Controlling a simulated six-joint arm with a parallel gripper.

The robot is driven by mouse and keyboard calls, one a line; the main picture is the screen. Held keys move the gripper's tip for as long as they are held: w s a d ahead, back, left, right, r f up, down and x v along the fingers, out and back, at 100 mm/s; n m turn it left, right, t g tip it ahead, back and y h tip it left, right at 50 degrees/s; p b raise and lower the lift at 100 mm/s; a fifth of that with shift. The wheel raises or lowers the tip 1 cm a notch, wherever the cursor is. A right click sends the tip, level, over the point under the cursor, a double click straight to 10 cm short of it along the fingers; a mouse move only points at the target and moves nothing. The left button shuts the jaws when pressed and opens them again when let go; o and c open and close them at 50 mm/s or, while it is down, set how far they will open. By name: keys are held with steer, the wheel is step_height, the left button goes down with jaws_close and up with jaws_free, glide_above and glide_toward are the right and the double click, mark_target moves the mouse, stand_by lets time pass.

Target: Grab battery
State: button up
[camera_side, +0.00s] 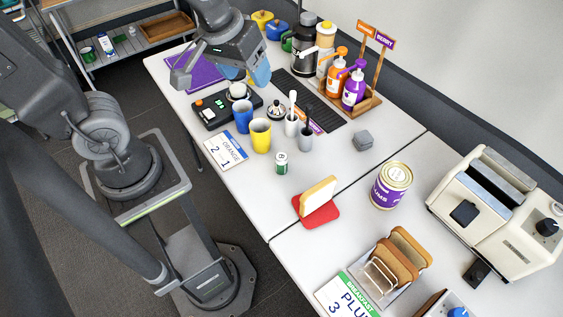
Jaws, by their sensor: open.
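A small upright green and white cylinder (281,162), which looks like the battery, stands on the white table in front of the yellow cup. My gripper (221,77) is at the far left of the table, above the purple mat and the dark scale-like device. Its fingers are spread wide, with nothing seen held between them. It is well apart from the cylinder, up and to the left of it in the picture.
Blue (243,116) and yellow (260,136) cups stand close behind the cylinder. Table around the cylinder's right side is clear.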

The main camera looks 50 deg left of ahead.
steer(key=w+d+f+n+g, duration=0.1)
steer(key=w+f+n+g, duration=0.1)
steer(key=w+f+n, duration=0.45)
steer(key=n+g, duration=0.2)
steer(key=n, duration=0.1)
glide_above(280, 157)
step_height(280, 157, down, 9)
step_height(280, 157, down, 9)
steer(key=shift+r, duration=0.15)
steer(key=shift+w+a+f, duration=0.1)
steer(key=shift+w+f, duration=0.05)
steer(key=shift+f, duration=1.35)
steer(key=shift+w+f, duration=0.1)
steer(key=shift+f, duration=1.35)
steer(key=shift+c, duration=0.3)
steer(key=c, duration=1)
steer(key=shift+r, duration=0.1)
